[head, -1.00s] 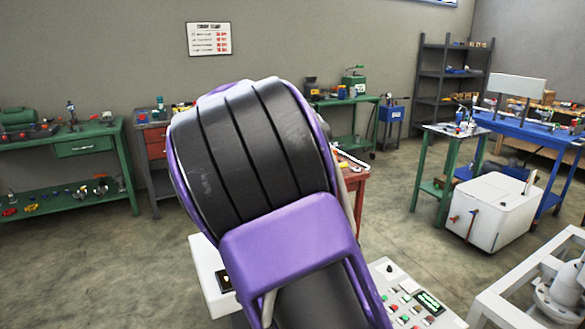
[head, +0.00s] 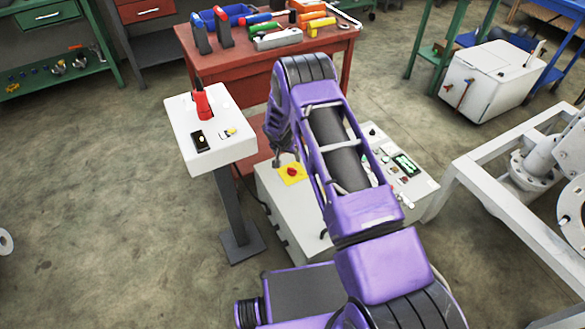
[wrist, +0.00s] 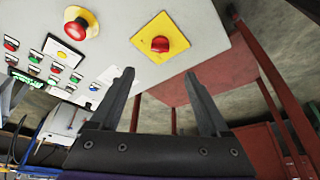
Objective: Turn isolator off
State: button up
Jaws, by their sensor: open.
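In the wrist view the red knob (wrist: 160,45) is just beyond the gap between my fingers. My gripper (wrist: 160,75) is open and empty, with a finger on each side of that gap, apart from the knob. In the head view my arm hides much of the gripper and part of the cabinet. The angle of the knob is too small to read surely.
A red mushroom button (wrist: 75,28) and several small coloured buttons are on the cabinet left of the isolator in the wrist view. A white pedestal box (head: 208,130) with a red-handled tool stands left of the cabinet. A red workbench (head: 265,60) is behind.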

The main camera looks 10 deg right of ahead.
aim_at(292, 169)
jog(key=b+x, duration=0.3)
jog(key=x, duration=1)
jog(key=shift+w+d+f, duration=0.1)
jog(key=shift+w+f, duration=0.05)
jog(key=shift+f, duration=0.1)
grip_shut()
